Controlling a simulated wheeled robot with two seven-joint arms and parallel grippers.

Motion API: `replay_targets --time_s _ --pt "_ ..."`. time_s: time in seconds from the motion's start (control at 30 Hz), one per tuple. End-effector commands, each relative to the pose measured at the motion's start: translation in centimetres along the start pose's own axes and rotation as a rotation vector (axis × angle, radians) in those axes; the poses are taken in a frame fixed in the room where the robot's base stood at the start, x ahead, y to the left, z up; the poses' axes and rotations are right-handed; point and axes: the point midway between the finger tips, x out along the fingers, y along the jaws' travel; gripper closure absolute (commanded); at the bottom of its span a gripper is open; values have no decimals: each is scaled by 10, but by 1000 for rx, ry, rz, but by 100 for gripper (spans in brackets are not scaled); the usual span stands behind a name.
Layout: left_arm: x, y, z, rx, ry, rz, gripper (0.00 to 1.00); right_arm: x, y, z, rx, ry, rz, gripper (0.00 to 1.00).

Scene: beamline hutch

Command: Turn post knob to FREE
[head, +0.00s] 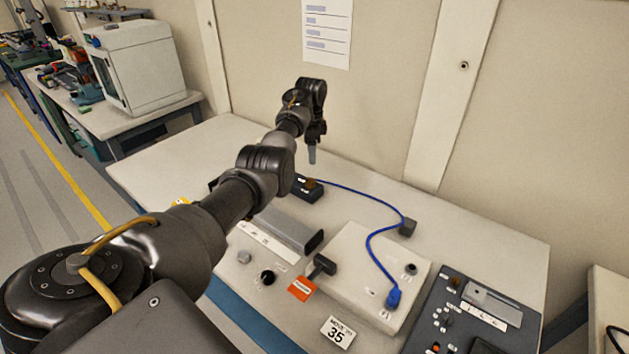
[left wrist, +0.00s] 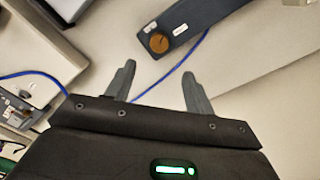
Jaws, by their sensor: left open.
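A dark box with a round brown-orange knob (head: 310,183) sits on the bench, just below my left gripper (head: 312,155). I take this for the post knob. In the left wrist view the knob (left wrist: 158,42) has a dark mark across its face and small white labels on either side, too small to read. My left gripper (left wrist: 159,72) is open and empty, its two fingers apart. It points down above the bench near the knob and does not touch it. My right gripper is not in view.
A blue cable (head: 371,244) runs from near the knob box past a small dark block to a pale raised box (head: 370,270). A grey block (head: 288,230), a black knob (head: 267,276), an orange tag (head: 301,288) and a dark control panel (head: 470,312) stand nearer.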

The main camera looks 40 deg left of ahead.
Motion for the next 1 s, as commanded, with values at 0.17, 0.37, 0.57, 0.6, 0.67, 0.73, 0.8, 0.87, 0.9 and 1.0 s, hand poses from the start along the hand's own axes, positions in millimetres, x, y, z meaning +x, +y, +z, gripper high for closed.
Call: replay_targets --time_s 0.17,0.37,0.57,0.6,0.67,0.73,0.8,0.87,0.9,1.0 --pt "7 0 1 -1 -2 2 46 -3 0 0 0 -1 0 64" --pt "40 1 1 0 -3 4 46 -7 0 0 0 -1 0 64" --pt "78 1 1 -1 -2 4 46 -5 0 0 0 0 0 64" --pt "84 1 1 0 -2 3 46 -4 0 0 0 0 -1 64" --pt "93 0 1 -2 -1 1 46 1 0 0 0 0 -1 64" --pt "99 0 1 -1 0 1 46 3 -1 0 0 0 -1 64" --pt "104 0 1 -1 0 0 46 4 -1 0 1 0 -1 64" --pt "106 0 1 -1 0 0 46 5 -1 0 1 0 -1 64" --pt "107 0 1 -1 0 0 46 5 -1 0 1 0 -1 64" --pt "107 0 1 -1 0 -1 46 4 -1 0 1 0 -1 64"
